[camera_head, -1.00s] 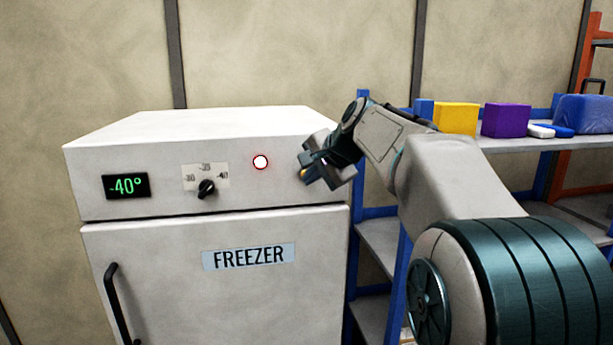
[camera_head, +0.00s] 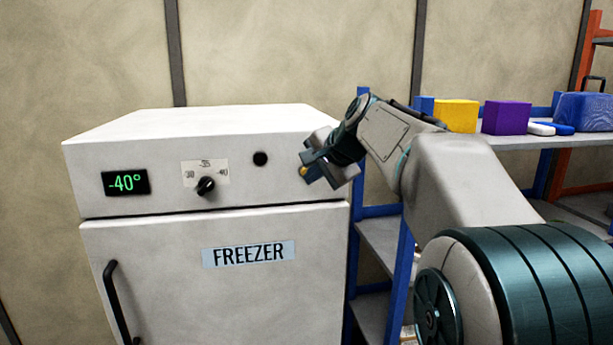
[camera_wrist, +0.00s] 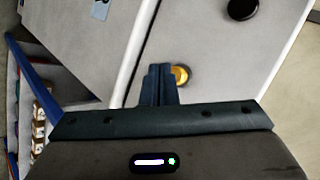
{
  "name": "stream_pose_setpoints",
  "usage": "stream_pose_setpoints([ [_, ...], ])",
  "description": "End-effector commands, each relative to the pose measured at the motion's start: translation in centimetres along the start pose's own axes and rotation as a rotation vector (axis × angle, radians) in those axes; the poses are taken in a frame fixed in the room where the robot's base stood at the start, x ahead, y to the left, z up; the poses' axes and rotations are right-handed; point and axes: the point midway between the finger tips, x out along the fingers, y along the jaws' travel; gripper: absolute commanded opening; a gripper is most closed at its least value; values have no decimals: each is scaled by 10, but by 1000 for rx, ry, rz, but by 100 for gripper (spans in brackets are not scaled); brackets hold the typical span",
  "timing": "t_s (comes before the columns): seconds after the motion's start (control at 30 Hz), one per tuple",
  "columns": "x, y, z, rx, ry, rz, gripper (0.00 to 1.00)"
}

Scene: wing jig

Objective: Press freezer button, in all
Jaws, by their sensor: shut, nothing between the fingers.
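The white freezer (camera_head: 180,285) stands at left, its sign reading FREEZER. Its display (camera_head: 125,183) reads -40° in green, and the black dial (camera_head: 206,186) sits below a temperature scale. A round indicator lamp (camera_head: 260,159) on the panel is dark. My gripper (camera_head: 313,173) is at the panel's right end, by a small gold button (camera_head: 303,171). In the wrist view my gripper's fingers (camera_wrist: 158,82) are shut together and empty. The gold button (camera_wrist: 181,76) shows just right of the fingertips, partly hidden by them. I cannot tell whether they touch it.
A blue-framed shelf (camera_head: 500,143) stands right of the freezer, behind my arm. It carries a yellow box (camera_head: 456,116), a purple box (camera_head: 505,117) and a blue bin (camera_head: 585,112). The freezer's black door handle (camera_head: 117,300) is at lower left.

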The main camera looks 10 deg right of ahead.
Motion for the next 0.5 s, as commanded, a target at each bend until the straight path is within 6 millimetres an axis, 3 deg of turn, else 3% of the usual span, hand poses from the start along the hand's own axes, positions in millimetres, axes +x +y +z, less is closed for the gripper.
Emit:
stream_pose_setpoints([
  [0.3,-2,2,1,0,0,0,0],
  [0.5,-14,12,11,0,1,-1,0],
])
